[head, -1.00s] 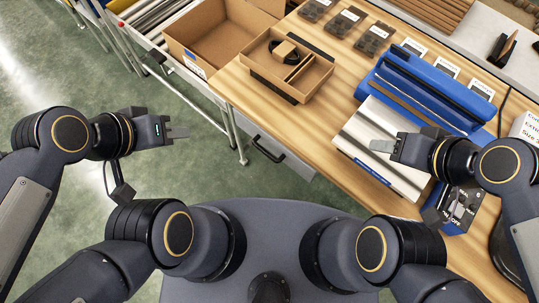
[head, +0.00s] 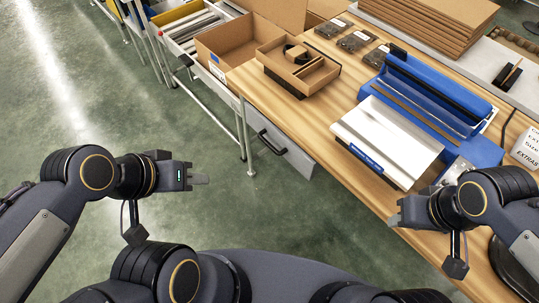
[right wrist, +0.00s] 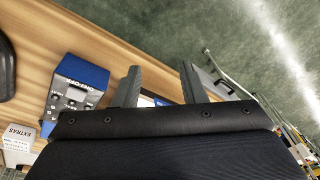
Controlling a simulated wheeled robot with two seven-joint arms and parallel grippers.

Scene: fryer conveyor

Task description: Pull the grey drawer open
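The grey drawer (head: 290,152) sits under the front edge of the wooden table, with a black bar handle (head: 268,142) on its front. It looks closed. Part of the drawer front (right wrist: 208,70) also shows beyond a finger in the right wrist view. My left gripper (head: 204,179) is over the floor, left of and apart from the drawer; its fingers overlap from this side, so their opening is unclear. My right gripper (head: 394,220) is by the table's front edge, right of the drawer. In the right wrist view its fingers (right wrist: 160,70) are spread and empty.
On the wooden table (head: 345,185) are a blue and silver machine (head: 390,140) and a cardboard tray (head: 298,80). A cardboard box (head: 235,50) stands at the far left, by a metal table leg (head: 245,140). The floor (head: 190,120) before the drawer is clear.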

